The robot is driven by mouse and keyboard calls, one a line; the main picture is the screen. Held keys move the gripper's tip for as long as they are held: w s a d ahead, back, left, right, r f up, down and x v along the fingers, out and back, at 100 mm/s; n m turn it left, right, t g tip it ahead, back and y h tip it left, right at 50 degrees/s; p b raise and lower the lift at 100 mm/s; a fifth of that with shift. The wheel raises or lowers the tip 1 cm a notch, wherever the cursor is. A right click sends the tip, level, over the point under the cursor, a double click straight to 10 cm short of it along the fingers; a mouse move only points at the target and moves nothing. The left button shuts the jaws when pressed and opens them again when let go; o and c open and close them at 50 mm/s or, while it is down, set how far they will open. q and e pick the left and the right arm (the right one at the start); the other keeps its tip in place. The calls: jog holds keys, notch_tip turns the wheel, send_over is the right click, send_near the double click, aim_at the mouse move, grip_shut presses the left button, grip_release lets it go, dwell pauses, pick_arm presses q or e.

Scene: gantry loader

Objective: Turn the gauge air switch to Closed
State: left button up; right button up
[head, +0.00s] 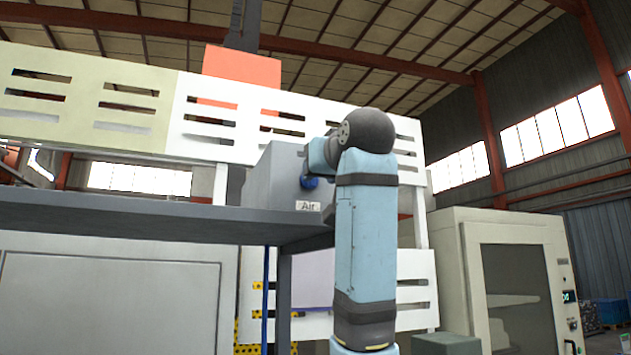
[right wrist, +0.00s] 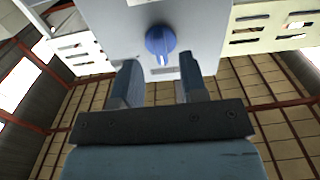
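The blue air switch knob (head: 310,182) is on the face of a grey box (head: 272,178), above a white label reading "Air" (head: 307,205). My right arm partly covers the box in the head view. In the right wrist view the round blue knob (right wrist: 160,40) shows whole, with its raised grip running roughly up and down the picture. My right gripper (right wrist: 158,64) is open and empty. Its two fingers point toward the box face, one on each side below the knob in the picture, with no visible contact. My left gripper is in neither view.
The box stands on a grey shelf (head: 150,222). White slotted panels (head: 215,120) run behind it. A cream cabinet with a dark window (head: 512,285) stands at the right. A small grey-green block (head: 446,344) is low beside my right arm.

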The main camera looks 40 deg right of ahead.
jog(key=b+v, duration=0.4)
jog(key=v, duration=0.6)
jog(key=shift+s+b, duration=0.3)
jog(key=shift+b, duration=0.1)
